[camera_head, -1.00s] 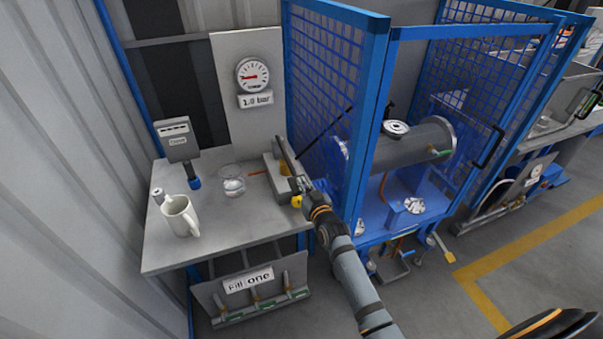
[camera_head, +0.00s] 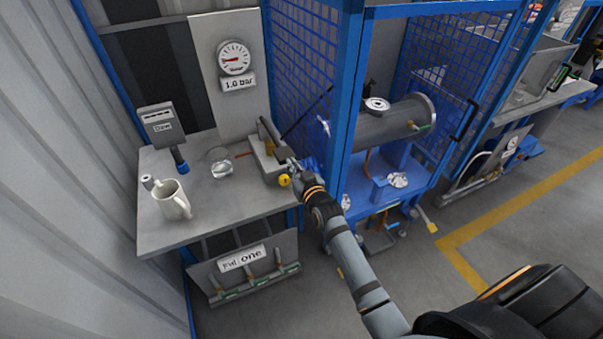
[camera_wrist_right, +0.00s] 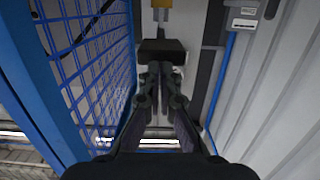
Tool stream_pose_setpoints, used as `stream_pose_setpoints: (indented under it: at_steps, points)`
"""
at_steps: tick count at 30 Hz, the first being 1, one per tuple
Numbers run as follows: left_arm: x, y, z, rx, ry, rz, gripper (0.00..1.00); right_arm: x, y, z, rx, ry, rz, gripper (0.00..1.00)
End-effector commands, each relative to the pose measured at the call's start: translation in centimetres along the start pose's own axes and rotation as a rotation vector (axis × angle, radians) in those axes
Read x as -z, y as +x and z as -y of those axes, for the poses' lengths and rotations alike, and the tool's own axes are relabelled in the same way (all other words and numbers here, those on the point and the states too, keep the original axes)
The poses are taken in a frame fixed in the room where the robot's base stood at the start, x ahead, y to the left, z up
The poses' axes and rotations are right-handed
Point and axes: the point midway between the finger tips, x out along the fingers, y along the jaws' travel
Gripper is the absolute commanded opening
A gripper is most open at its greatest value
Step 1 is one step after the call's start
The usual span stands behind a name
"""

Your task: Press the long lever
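A grey hand-operated unit (camera_head: 266,166) stands at the right end of the bench, with a long grey bar (camera_head: 269,132) tilted up along its top and a yellow round knob (camera_head: 284,180) at its front. A thin black rod (camera_head: 308,112) rises to the right behind it, against the mesh. I cannot tell for certain which is the long lever. My right gripper (camera_head: 292,166) is close to the unit's right side, by the knob; contact is unclear. In the right wrist view its fingers (camera_wrist_right: 159,72) look shut, just below a dark block (camera_wrist_right: 160,50). My left gripper is not in view.
A pressure gauge (camera_head: 234,57) reads above a "1.0 bar" label. A blue mesh cage (camera_head: 350,110) stands close to my right arm.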

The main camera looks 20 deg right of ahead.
Motion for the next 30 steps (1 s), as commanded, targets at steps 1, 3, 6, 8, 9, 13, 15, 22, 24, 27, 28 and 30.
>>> stream_pose_setpoints:
  at_steps: [1, 3, 6, 8, 9, 13, 15, 22, 24, 27, 28, 30]
  points:
    - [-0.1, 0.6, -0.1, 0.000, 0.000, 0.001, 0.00, -0.4, -1.2, 0.0, 0.000, -0.001, -0.002, 0.00]
    - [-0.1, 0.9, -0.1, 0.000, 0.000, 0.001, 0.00, -0.4, -2.7, 0.0, 0.000, 0.000, -0.004, 0.00]
    - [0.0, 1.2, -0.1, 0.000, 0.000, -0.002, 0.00, -0.2, -4.5, 0.0, 0.000, 0.000, -0.008, 0.00]
    - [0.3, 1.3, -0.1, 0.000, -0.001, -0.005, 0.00, -0.2, -5.3, 0.0, 0.000, 0.000, -0.008, 0.00]
    - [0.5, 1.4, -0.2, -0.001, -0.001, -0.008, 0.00, -0.2, -5.7, 0.0, 0.000, 0.000, -0.009, 0.00]
    - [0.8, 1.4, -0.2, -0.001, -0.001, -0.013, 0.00, 0.0, -6.5, 0.0, 0.000, 0.000, -0.011, 0.00]
    - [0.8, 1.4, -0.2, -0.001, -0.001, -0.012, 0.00, 0.1, -6.6, 0.0, 0.000, 0.001, -0.011, 0.00]
    - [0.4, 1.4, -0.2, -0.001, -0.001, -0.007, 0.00, 0.1, -6.6, 0.0, 0.000, 0.000, -0.012, 0.00]
    - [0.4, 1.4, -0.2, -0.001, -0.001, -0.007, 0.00, 0.1, -6.6, 0.0, 0.000, 0.000, -0.013, 0.00]
    - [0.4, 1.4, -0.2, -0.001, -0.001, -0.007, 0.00, 0.1, -6.5, 0.0, 0.000, 0.000, -0.013, 0.00]
    - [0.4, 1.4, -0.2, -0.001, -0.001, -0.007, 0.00, 0.1, -6.5, 0.0, 0.000, 0.000, -0.013, 0.00]
    - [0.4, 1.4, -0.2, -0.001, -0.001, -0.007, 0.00, 0.1, -6.5, 0.0, 0.000, 0.000, -0.013, 0.00]
